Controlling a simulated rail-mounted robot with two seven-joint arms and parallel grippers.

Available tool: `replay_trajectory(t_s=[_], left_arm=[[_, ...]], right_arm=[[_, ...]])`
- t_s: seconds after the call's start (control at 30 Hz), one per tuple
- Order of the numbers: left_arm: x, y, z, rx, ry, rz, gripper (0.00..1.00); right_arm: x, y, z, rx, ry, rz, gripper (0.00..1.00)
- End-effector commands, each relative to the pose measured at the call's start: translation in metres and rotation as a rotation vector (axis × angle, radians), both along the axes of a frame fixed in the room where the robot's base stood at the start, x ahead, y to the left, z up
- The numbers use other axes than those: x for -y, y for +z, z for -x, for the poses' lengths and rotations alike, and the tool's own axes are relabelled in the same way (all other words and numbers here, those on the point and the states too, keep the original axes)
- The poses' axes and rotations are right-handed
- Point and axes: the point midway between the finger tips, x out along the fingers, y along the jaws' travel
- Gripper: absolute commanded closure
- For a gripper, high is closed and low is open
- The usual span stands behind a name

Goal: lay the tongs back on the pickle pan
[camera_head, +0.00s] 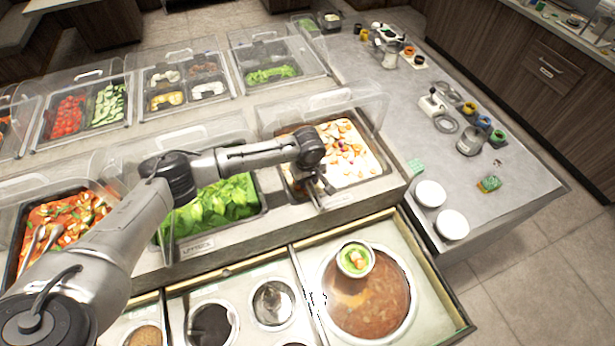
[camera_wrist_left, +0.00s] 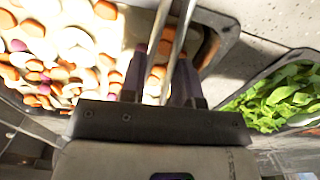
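The pickle pan (camera_head: 379,174) holds white, orange and purple slices and sits in the counter at the centre right of the head view. Its dark rim also shows in the left wrist view (camera_wrist_left: 228,36). My left gripper (camera_head: 319,187) is at the pan's front left part, low over the slices. In the wrist view my left gripper (camera_wrist_left: 160,85) has its two dark fingers on either side of the metal tongs (camera_wrist_left: 183,28), and it appears shut on them. The tongs' arms reach out over the slices; their tips are out of frame. My right gripper is not in view.
A pan of green leaves (camera_head: 222,205) adjoins on the left. Clear lids (camera_head: 325,105) stand raised behind the pans. In front are a large soup pot (camera_head: 402,325) with a small bowl (camera_head: 355,259) over it and several wells. White round dishes (camera_head: 452,225) stand at right.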

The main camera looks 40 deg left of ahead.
Motion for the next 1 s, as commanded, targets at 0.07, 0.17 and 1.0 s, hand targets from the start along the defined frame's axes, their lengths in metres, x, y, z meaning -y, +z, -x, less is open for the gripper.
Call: replay_trajectory(t_s=[0.07, 0.17, 1.0], left_arm=[[0.0, -0.002, 0.0, 0.0, 0.0, 0.0, 0.74], [0.0, -0.004, 0.0, 0.0, 0.0, 0.001, 0.74], [0.001, 0.025, 0.0, 0.004, -0.001, 0.002, 0.45]], right_arm=[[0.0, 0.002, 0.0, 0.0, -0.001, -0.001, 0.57], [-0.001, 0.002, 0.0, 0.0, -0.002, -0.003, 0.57], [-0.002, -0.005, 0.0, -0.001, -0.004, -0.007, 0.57]])
